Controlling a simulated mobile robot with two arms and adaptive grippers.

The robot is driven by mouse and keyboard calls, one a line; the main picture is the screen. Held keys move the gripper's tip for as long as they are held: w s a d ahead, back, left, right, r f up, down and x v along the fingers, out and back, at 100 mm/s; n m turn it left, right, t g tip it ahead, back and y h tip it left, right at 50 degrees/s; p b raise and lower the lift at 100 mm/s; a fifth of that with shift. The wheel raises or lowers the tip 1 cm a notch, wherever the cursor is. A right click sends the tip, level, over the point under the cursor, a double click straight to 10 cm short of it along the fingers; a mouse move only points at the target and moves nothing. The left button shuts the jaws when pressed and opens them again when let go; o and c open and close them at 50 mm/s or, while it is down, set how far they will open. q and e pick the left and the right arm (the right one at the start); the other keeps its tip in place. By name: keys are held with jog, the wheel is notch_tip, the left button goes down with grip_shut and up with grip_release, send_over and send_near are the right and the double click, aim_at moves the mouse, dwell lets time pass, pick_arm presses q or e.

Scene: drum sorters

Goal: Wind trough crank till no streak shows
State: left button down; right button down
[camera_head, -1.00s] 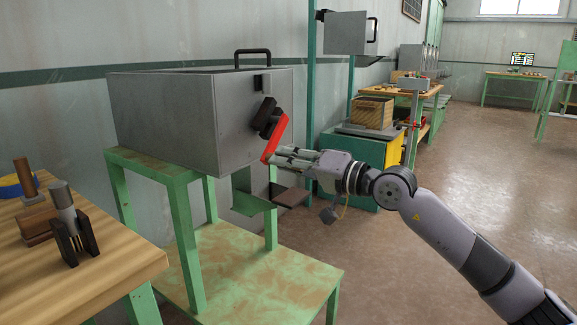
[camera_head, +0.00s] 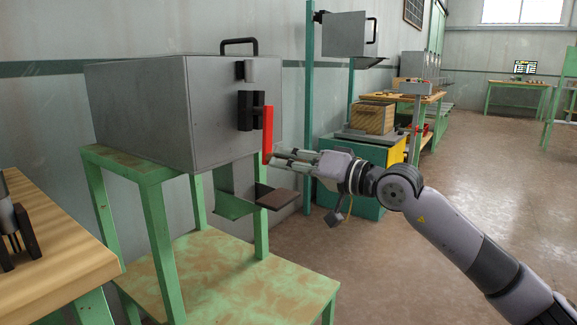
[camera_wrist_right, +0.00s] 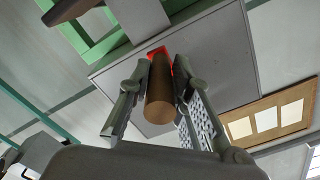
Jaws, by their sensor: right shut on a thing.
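The trough is a grey metal box (camera_head: 150,110) with a black top handle, standing on a green stand. On its right face is a dark crank hub (camera_head: 245,110) with a red crank arm (camera_head: 267,130) hanging almost straight down. My right gripper (camera_head: 280,158) is at the lower end of this arm. In the right wrist view, the fingers (camera_wrist_right: 158,100) are closed around the brown cylindrical crank grip (camera_wrist_right: 160,88), with the red arm (camera_wrist_right: 160,52) behind it. No streak shows, and the inside of the box is hidden. My left gripper is out of view.
A wooden table (camera_head: 50,250) with a dark tool stands at the lower left. A small brown pad (camera_head: 277,198) and green chute (camera_head: 235,206) sit below the crank. A yellow-green cabinet (camera_head: 375,160) stands behind my right arm. The floor at right is clear.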

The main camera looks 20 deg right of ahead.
jog(key=shift+w+d+r, duration=0.2)
jog(key=shift+d+r, duration=0.1)
jog(key=shift+d, duration=0.1)
dwell(0.3)
jog(key=c, duration=1.8)
grip_release()
jog(key=o, duration=0.4)
jog(key=shift+f, duration=0.2)
jog(key=shift+c, duration=0.2)
jog(key=v, duration=1.2)
